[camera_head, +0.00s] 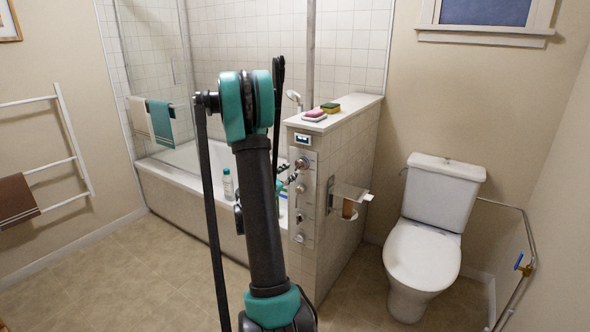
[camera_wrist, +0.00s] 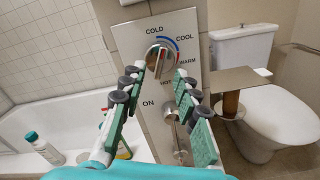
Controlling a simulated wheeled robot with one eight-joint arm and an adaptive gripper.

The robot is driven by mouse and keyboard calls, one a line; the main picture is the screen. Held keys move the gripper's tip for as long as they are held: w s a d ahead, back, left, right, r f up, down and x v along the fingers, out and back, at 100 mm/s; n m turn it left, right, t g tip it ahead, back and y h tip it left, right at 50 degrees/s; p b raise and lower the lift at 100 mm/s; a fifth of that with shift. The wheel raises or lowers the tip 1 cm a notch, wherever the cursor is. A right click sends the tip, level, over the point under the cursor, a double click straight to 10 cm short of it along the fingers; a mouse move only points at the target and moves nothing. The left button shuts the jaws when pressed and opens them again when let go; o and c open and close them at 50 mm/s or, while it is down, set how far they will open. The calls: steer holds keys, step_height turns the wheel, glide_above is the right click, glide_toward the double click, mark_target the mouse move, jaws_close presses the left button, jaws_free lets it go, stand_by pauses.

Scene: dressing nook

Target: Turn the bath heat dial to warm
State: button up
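The bath heat dial (camera_wrist: 160,59) is a round metal knob on a pale panel, ringed by the words COLD, COOL, WARM and HOT and a blue-to-red arc. Its raised bar stands near upright; I cannot tell which end is the pointer. In the head view the dial (camera_head: 302,163) is near the top of the panel on the end of the tiled half wall. My gripper (camera_wrist: 160,74) is open, its green-padded fingers spread to the left and right of the dial's lower part in the picture. I cannot tell whether they touch it. In the head view my arm partly hides the gripper (camera_head: 290,176).
Below the dial is a metal control (camera_wrist: 170,115) marked ON. A small display (camera_head: 303,139) sits above. A paper holder (camera_head: 350,194) juts from the half wall's right side, near the toilet (camera_head: 423,255). The bathtub (camera_head: 180,185) with bottles is left.

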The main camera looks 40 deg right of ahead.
mark_target(297, 166)
steer(key=shift+x, duration=2.2)
jaws_close()
